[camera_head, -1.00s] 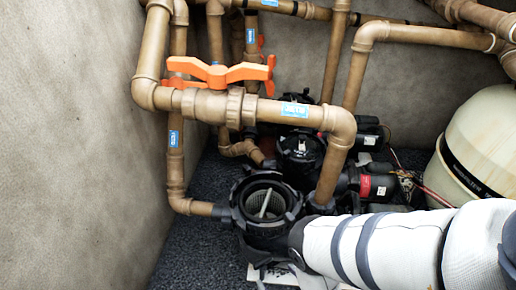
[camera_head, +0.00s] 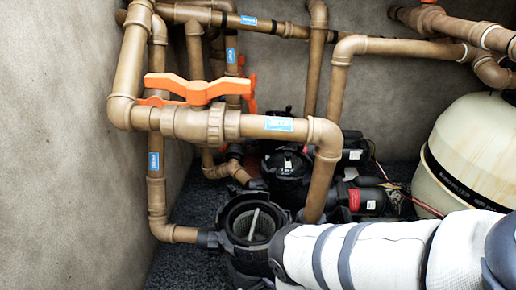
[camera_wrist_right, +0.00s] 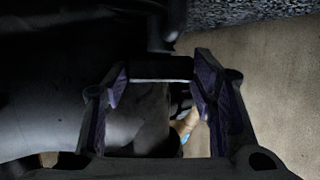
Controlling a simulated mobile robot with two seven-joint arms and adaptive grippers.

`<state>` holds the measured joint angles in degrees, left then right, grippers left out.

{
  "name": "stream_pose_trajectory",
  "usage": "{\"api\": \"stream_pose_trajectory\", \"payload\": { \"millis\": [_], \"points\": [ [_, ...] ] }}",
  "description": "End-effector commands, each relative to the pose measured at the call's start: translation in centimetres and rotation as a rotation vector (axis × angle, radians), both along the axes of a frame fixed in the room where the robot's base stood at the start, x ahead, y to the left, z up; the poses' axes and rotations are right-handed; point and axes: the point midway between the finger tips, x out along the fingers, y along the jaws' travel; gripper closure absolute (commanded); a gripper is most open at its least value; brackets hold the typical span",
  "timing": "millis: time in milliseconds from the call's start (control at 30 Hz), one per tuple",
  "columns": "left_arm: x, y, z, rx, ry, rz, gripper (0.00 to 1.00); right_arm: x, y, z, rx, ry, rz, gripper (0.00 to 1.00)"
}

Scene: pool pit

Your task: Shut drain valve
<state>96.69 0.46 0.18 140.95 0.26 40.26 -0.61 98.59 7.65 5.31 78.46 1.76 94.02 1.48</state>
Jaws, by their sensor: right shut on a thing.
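My right gripper (camera_wrist_right: 162,82) shows in the right wrist view, its two fingers on either side of a dark flat piece (camera_wrist_right: 160,70) with a pale lower edge. It is shut on this piece; the picture is too dark to tell whether it is the drain valve's handle. In the head view my right arm comes in from the right, and its hand is hidden low in front of the black pump with an open basket (camera_head: 250,225). A ball valve with an orange handle (camera_head: 200,88) sits on the brown pipe at upper left, apart from my arm. My left gripper is out of view.
Brown pipes (camera_head: 265,125) with blue labels run above and around the pumps. A second pump (camera_head: 288,165) stands behind. A cream tank (camera_head: 470,150) stands at right. A grey wall (camera_head: 60,150) closes the left side.

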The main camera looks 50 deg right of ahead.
Motion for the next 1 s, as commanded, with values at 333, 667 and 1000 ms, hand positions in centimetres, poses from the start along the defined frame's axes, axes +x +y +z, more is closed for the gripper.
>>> {"api": "stream_pose_trajectory", "payload": {
  "millis": [333, 667, 1000],
  "points": [
    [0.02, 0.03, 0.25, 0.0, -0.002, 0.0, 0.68, -0.03, 0.25, -0.02, 0.001, 0.003, -0.122, 0.76],
    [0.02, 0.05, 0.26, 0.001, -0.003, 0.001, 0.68, 0.17, 0.71, -0.13, 0.002, 0.003, -0.38, 0.76],
    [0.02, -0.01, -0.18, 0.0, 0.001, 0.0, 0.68, 0.33, 0.99, -0.22, 0.002, 0.006, -0.59, 0.76]
  ]
}}
